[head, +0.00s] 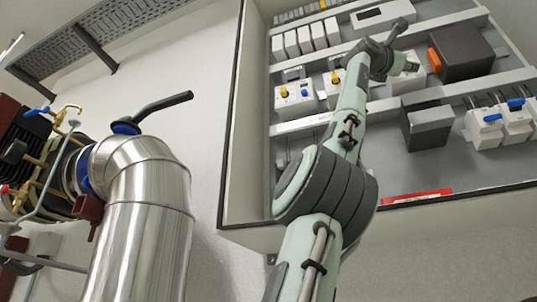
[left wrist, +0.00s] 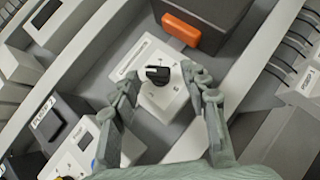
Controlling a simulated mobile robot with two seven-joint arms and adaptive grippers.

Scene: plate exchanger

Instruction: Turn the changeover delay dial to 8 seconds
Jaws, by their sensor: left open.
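The dial (left wrist: 157,74) in the left wrist view is a black knob with a small pale mark toward its left side. It sits on a white module (left wrist: 165,98) whose printed scale is too small to read. In the head view this white module (head: 409,82) is partly hidden by my left gripper. My left gripper (head: 407,46) is open, reaching into the cabinet. In the left wrist view the open fingers (left wrist: 161,76) stand on either side of the knob, with visible room between them and it. Whether they are level with the knob is unclear. My right gripper is not in view.
A dark box with an orange block (head: 434,60) is right beside the module. A dark grey box (head: 428,126) and blue-levered breakers (head: 492,118) lie lower right. The cabinet edge (head: 231,120) rises left of my arm.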

